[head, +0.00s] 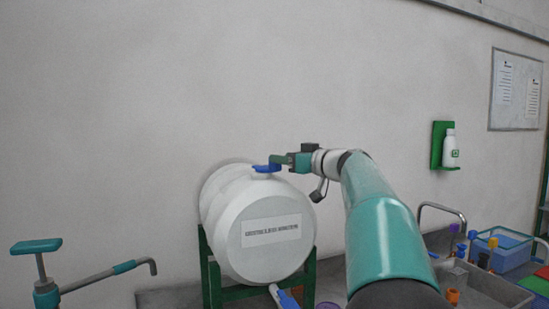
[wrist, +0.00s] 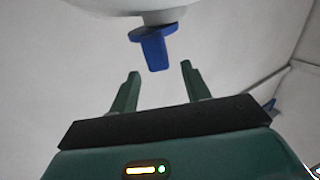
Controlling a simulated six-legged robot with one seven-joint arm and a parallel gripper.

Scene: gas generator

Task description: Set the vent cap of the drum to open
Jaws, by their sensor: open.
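The white drum (head: 262,228) lies on its side in a green stand, with a printed label on its front face. Its blue vent cap (head: 267,168) sits on top, on a short white neck. In the wrist view the blue vent cap (wrist: 154,50) shows a round disc and an upright tab. My gripper (head: 276,160) is at the cap's height, just to its right in the head view. In the wrist view my gripper (wrist: 158,70) is open, and the tab's end is near the gap between its two fingertips, touching neither. Whether the cap is open or closed I cannot tell.
A blue-handled tap (head: 288,299) is low on the drum's front. A teal hand pump (head: 45,285) stands at left. At right are a metal sink with a faucet (head: 445,209), a blue bin (head: 508,246) and a green wall holder with a bottle (head: 449,150). The wall is close behind the drum.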

